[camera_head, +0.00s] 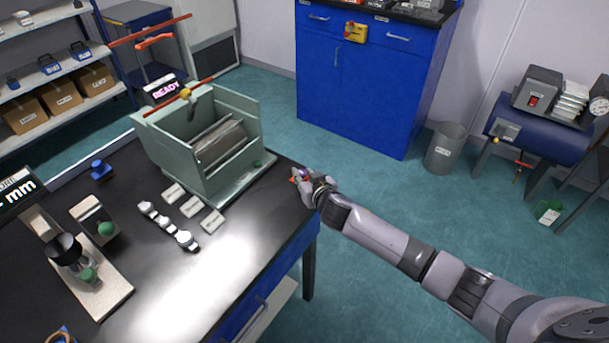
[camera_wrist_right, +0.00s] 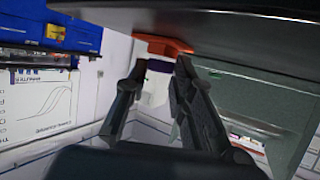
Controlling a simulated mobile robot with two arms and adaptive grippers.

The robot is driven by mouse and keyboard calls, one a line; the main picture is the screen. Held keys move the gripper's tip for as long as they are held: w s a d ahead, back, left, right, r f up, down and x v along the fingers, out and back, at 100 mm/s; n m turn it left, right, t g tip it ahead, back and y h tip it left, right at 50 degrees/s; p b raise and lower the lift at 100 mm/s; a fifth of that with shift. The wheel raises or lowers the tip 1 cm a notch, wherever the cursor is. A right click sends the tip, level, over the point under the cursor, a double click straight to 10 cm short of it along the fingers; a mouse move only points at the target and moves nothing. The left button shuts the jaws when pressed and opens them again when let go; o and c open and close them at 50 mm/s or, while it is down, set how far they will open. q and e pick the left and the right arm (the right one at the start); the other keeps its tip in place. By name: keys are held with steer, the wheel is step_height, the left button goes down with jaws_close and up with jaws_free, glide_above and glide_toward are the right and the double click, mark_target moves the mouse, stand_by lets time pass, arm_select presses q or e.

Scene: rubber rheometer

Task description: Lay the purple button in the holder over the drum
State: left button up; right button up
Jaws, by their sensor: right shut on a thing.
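The drum (camera_head: 222,143) is a grey-brown cylinder inside an open pale-green machine (camera_head: 163,140) on the dark bench. A yellow holder (camera_head: 185,94) on a red bar sits above the drum. My right gripper (camera_head: 303,181) is at the bench's right edge, right of the machine. It is shut on the purple button (camera_wrist_right: 160,66), which shows dark between the fingertips (camera_wrist_right: 158,74) in the right wrist view. An orange-red piece (camera_wrist_right: 163,45) lies just beyond the button; whether they touch is unclear. My left gripper is not in view.
White blocks (camera_head: 213,221) and a white jointed piece (camera_head: 168,226) lie in front of the machine. A gauge stand (camera_head: 112,277) is at the left. A blue cabinet (camera_head: 350,85) and a bin (camera_head: 444,147) stand beyond open floor.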

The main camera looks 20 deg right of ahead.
steer(key=shift+f, duration=0.2)
steer(key=o, duration=0.8)
steer(key=shift+o, duration=0.2)
steer(key=b+v, duration=0.3)
steer(key=v, duration=1.4)
steer(key=shift+s+d, duration=0.2)
steer(key=shift+s, duration=0.05)
